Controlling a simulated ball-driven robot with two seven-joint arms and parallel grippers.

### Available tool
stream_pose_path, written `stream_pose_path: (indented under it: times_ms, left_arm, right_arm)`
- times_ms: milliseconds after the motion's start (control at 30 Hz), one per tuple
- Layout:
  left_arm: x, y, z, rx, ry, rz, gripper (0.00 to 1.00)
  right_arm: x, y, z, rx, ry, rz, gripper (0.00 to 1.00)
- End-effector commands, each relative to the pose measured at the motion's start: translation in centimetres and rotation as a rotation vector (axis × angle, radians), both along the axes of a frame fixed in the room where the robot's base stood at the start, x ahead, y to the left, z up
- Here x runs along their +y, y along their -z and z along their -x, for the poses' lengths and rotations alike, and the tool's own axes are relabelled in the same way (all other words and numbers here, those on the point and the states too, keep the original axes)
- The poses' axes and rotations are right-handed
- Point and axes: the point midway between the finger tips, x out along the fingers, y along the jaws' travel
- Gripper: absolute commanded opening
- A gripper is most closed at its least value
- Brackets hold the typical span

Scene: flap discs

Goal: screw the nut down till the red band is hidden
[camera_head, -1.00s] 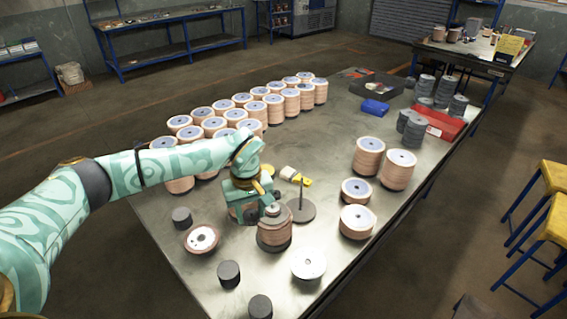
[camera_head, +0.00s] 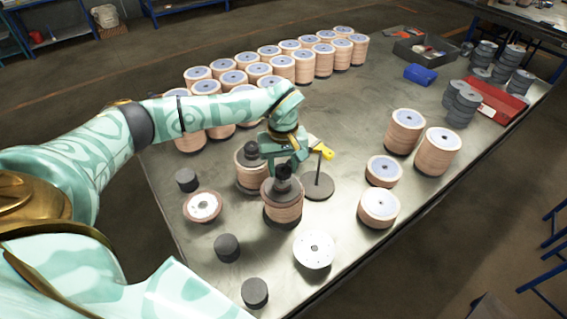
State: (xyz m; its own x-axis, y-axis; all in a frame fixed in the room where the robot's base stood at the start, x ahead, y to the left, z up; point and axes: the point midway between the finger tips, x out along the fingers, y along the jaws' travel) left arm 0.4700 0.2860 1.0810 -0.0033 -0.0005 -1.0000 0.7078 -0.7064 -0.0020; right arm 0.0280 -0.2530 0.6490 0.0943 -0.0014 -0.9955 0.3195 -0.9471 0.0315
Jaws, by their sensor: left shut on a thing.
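My left gripper (camera_head: 283,166) reaches in from the left, pointing down over the front disc stack (camera_head: 283,209). It is shut on the dark nut (camera_head: 284,181) at the top of that stack. The stack is tan flap discs with a dark plate on top, standing upright. I cannot make out a red band at this size. A second stack (camera_head: 249,174) with a dark knob on top stands just behind to the left, partly hidden by the gripper. My right gripper is not in view.
A bare spindle on a round dark base (camera_head: 318,187) stands close right of the stack. A white-faced disc (camera_head: 314,250) lies in front. Dark cylinders (camera_head: 227,248) stand at the left. Disc stacks (camera_head: 404,132) stand right, with rows behind. The table's front right is clear.

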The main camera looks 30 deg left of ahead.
Motion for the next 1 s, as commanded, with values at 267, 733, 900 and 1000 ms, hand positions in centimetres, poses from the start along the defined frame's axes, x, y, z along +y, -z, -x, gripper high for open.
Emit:
stream_pose_path:
  times_ms: [267,733,900,1000]
  left_arm:
    - [0.0,0.3,0.0,-0.001,0.0,0.0,0.18]
    - [0.0,1.0,0.0,-0.001,-0.001,0.001,0.18]
    - [0.0,1.4,0.0,-0.001,-0.001,0.001,0.18]
    - [0.0,1.7,0.0,0.0,-0.001,0.0,0.18]
  right_arm:
    - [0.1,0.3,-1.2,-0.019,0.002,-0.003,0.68]
    - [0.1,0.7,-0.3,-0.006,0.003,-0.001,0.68]
    - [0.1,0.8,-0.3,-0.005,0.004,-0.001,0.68]
    - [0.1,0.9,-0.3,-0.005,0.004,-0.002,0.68]
